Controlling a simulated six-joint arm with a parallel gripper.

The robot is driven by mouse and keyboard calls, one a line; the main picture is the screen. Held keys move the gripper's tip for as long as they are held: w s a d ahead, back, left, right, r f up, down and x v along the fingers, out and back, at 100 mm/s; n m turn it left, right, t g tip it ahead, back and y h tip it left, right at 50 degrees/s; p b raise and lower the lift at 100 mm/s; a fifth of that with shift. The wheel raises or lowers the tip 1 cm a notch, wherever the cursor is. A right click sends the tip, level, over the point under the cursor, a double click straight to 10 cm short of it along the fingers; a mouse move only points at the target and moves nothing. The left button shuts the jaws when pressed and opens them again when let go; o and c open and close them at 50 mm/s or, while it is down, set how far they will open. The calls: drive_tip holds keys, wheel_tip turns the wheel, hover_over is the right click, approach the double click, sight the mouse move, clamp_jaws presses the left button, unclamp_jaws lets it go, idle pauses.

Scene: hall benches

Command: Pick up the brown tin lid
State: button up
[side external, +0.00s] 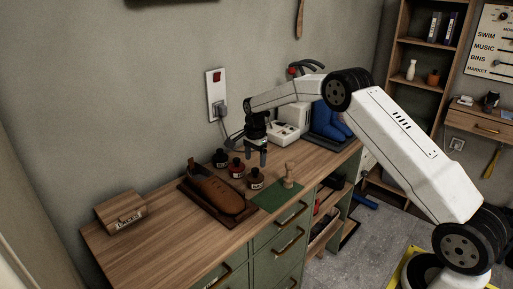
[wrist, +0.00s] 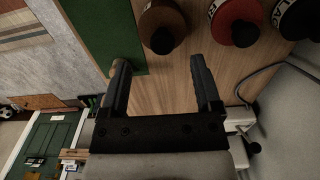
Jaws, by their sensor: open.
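The brown tin (side external: 256,182) stands on the wooden bench top, nearest the green mat among three tins. Its brown lid shows at the top of the wrist view (wrist: 158,14), with a dark knob on it. My gripper (side external: 257,158) hangs above the bench near the tins, fingers down. In the wrist view my gripper (wrist: 160,72) is open with bare wood between its fingers, and the brown lid is beyond the fingertips, apart from them.
A red tin (side external: 236,170) and a black tin (side external: 220,158) stand beside the brown one. A shoe on a tray (side external: 231,221) is in front. A green mat (side external: 268,199) carries a wooden stamp-like piece (side external: 289,172). A white machine (side external: 287,133) and blue boots (side external: 327,122) stand behind.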

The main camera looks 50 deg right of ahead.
sight(255, 169)
drive_tip(key=shift+f, duration=0.15)
drive_tip(key=shift+w+d+f, duration=0.1)
drive_tip(key=shift+f, duration=2.35)
clamp_jaws()
